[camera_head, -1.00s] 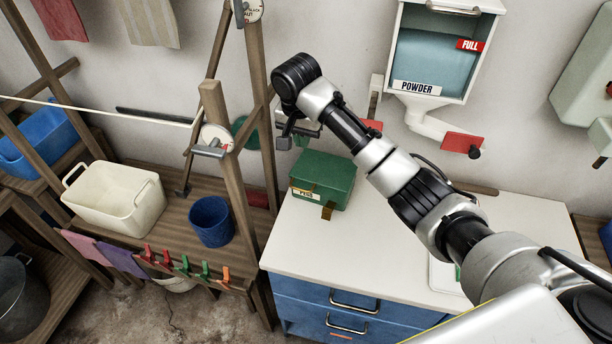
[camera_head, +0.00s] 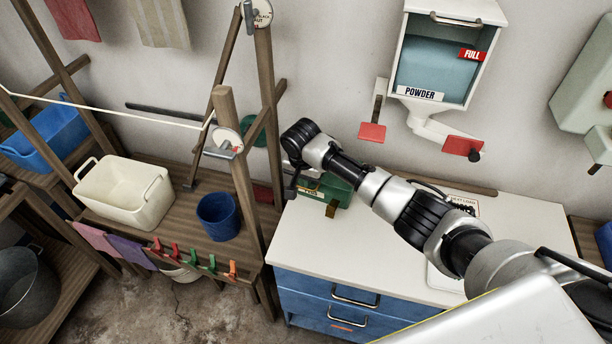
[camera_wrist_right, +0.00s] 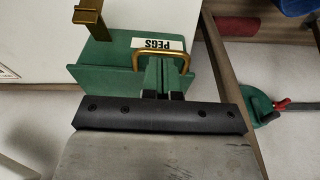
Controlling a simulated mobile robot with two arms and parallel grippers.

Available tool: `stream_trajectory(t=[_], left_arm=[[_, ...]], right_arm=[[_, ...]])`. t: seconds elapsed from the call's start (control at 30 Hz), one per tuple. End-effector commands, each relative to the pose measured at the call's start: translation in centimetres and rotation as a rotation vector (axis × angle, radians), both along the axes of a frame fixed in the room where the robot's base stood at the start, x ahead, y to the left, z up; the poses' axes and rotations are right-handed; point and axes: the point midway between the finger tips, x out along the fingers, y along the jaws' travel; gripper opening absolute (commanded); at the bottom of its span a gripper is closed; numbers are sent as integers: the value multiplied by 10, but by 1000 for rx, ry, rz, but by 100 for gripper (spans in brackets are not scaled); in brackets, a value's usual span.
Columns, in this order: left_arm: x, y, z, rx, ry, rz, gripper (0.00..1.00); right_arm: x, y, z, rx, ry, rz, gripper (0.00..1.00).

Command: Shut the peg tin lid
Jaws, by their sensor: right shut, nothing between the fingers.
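The green peg tin (camera_head: 338,193) stands on the white counter with a PEGS label and a brass latch (camera_head: 332,208) at its front. My right arm's wrist covers much of its top, so I cannot tell how far the lid is open. My right gripper (camera_head: 290,190) points down at the tin's left side. In the right wrist view the green tin (camera_wrist_right: 118,50) shows with its label, the latch (camera_wrist_right: 88,18) and a brass loop handle (camera_wrist_right: 184,62). The gripper (camera_wrist_right: 163,92) is shut and empty close by the loop; contact is unclear. My left gripper is out of view.
A wooden post (camera_head: 240,170) of the drying frame stands just left of the tin. A blue cup (camera_head: 218,216) and a cream tub (camera_head: 125,195) sit on the wooden bench. A powder dispenser (camera_head: 437,60) hangs behind. The counter's front (camera_head: 370,245) is clear.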

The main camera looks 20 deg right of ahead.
Motion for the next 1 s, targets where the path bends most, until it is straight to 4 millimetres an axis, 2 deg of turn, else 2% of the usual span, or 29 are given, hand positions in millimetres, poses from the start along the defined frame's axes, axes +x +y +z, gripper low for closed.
stream_trajectory(t=[0.27, 0.5, 0.77, 1.0], left_arm=[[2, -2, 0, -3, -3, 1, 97], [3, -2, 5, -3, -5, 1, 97], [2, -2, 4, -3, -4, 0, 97], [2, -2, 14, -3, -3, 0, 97]], right_arm=[[0, 0, -1, 1, 1, 0, 0], [-4, 3, -18, 0, 4, 0, 0], [-4, 2, -19, -1, 5, -1, 0], [-4, 2, -12, -2, 7, -2, 0]])
